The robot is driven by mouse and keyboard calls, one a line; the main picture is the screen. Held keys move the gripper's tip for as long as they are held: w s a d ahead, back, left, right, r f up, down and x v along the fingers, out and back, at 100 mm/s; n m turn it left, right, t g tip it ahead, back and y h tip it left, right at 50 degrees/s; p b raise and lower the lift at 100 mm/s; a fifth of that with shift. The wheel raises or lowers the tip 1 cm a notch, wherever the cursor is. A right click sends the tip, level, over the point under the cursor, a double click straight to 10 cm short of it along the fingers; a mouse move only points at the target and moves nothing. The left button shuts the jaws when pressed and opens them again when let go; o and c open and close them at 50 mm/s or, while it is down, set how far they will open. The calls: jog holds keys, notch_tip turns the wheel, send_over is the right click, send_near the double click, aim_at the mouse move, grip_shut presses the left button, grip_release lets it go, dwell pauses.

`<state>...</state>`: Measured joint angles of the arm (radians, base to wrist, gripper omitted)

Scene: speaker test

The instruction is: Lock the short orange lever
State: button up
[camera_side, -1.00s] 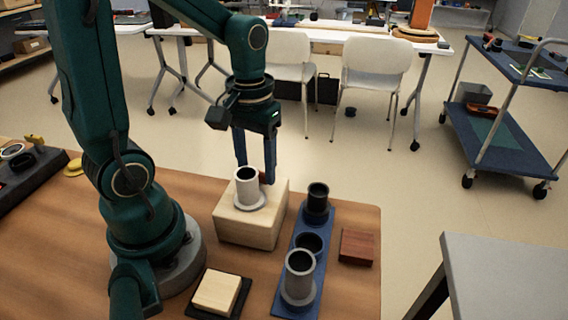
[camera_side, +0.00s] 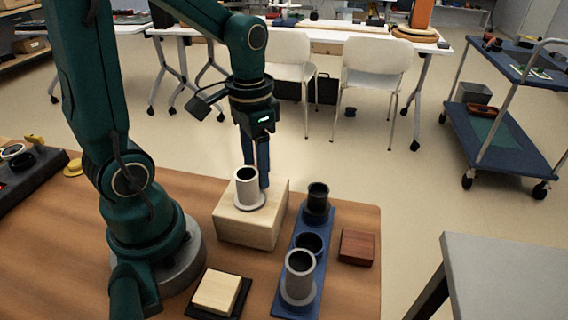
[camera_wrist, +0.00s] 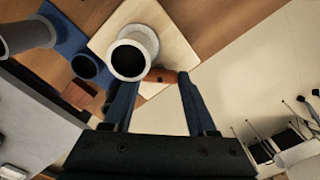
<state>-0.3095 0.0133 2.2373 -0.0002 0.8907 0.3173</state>
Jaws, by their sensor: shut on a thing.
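The short orange lever (camera_wrist: 161,75) sticks out from the side of a pale grey cylinder (camera_wrist: 129,56) with a flanged base. The cylinder stands upright on a light wooden block (camera_side: 250,226); it also shows in the side view (camera_side: 247,190). My gripper (camera_wrist: 156,80) points down at the lever, which lies between its two blue fingers and is held there. In the side view my gripper (camera_side: 257,172) is just behind the cylinder, and the fingers hide the lever.
Right of the block, a blue plate (camera_side: 285,268) carries a black cylinder (camera_side: 317,199), a dark ring (camera_side: 309,244) and a grey cylinder (camera_side: 299,276). A reddish-brown block (camera_side: 356,247) lies beyond it. A pale block (camera_side: 217,291) sits on a black base in front.

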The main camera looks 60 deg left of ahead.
jog(key=o, duration=1.4)
jog(key=shift+c, duration=0.2)
jog(key=shift+r, duration=0.1)
jog(key=shift+r, duration=2.5)
